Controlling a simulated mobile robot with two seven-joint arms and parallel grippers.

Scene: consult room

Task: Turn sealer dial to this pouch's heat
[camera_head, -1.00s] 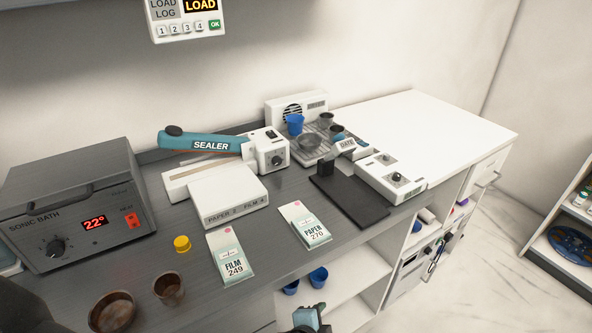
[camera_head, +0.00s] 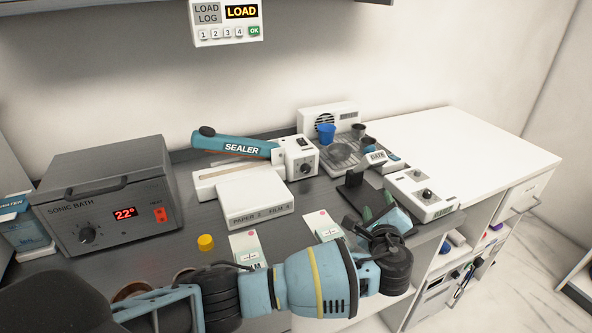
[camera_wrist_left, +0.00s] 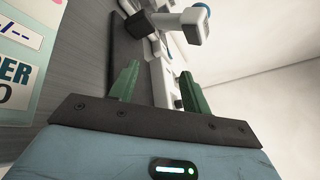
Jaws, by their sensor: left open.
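The sealer (camera_head: 238,147) has a teal lever and a white end box with a round dial (camera_head: 305,168). Its front block (camera_head: 258,219) is printed PAPER 2, FILM 4. Two pouches lie before it: the film pouch (camera_head: 246,246), its number covered by my arm, and the paper pouch (camera_head: 326,225), also partly covered. My left gripper (camera_head: 378,206) is open and empty, right of the paper pouch, over the black plate and below the dial in the picture. In the left wrist view its green fingers (camera_wrist_left: 160,88) stand apart; the paper pouch (camera_wrist_left: 15,85) is at the left edge.
Cups (camera_head: 327,134) stand behind. The sonic bath (camera_head: 105,203) and a yellow cap (camera_head: 205,242) are at left. The white counter (camera_head: 470,150) is clear.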

